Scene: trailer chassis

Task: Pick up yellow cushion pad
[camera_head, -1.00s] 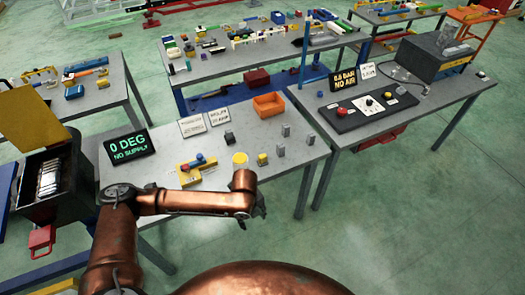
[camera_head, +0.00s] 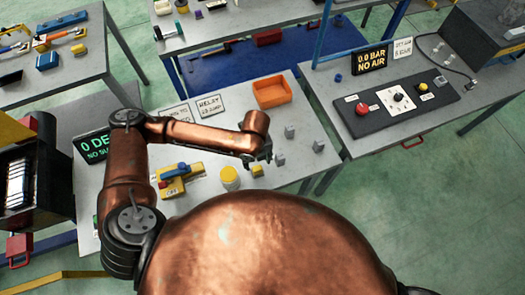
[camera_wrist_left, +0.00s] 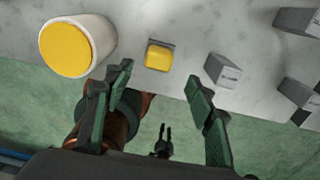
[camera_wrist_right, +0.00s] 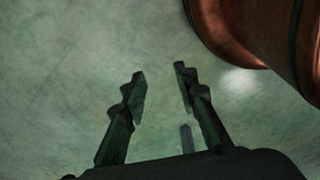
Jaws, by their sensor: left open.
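The yellow cushion pad (camera_wrist_left: 159,56) is a small rounded yellow square on a grey block near the bench edge in the left wrist view. In the head view the pad (camera_head: 258,171) lies just below my left gripper (camera_head: 261,155), partly hidden. My left gripper (camera_wrist_left: 158,82) is open and empty in its wrist view, its fingertips either side of the pad's line and apart from it. My right gripper (camera_wrist_right: 160,76) is open and empty above the green floor.
A white cylinder with a yellow top (camera_wrist_left: 66,49) stands left of the pad. Several grey blocks (camera_wrist_left: 222,70) stand to its right. An orange bin (camera_head: 271,91) and a yellow fixture with a blue part (camera_head: 180,177) are on the same bench (camera_head: 205,190).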

